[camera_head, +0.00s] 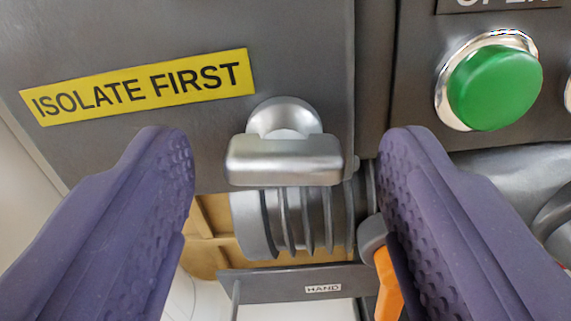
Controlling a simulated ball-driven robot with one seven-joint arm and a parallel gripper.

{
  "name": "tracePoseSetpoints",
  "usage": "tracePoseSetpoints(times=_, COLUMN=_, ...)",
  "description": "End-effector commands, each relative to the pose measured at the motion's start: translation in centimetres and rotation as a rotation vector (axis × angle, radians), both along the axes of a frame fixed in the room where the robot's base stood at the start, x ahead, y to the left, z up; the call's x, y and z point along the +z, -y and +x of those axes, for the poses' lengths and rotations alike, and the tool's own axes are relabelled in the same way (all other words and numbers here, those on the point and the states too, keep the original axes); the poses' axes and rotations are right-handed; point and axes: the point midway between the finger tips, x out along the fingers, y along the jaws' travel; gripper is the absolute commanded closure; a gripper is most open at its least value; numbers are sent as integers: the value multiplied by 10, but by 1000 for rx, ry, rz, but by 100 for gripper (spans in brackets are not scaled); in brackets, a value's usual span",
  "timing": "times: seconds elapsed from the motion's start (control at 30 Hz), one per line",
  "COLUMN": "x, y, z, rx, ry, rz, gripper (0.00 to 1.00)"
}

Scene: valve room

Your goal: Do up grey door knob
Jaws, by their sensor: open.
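The grey door knob (285,158) is a shiny silver-grey bar on a round base, mounted low on a dark grey door (200,40). Its bar lies roughly level across the picture. My gripper (285,165) shows as two purple, dimpled fingers, one on each side of the knob. The fingers are wide open, with a gap between each of them and the knob. Nothing is held. The knob is fully in view.
A yellow "ISOLATE FIRST" label (140,86) is on the door. A green button (495,87) is on a panel at the right. Below the knob are a ribbed grey cylinder (300,222), a "HAND" plate (323,288) and an orange part (387,285) near the right finger.

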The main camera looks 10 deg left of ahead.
Motion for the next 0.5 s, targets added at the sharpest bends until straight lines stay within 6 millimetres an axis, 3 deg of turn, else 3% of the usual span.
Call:
tracePoseSetpoints(times=0.03, x=0, y=0, z=0, rx=0, ry=0, rz=0, gripper=43)
tracePoseSetpoints(times=0.2, x=0, y=0, z=0, rx=0, ry=0, rz=0, gripper=82)
tracePoseSetpoints(times=0.27, x=0, y=0, z=0, rx=0, ry=0, rz=0, gripper=92)
tracePoseSetpoints(times=0.5, x=-1, y=0, z=0, rx=0, ry=1, rz=21, gripper=92)
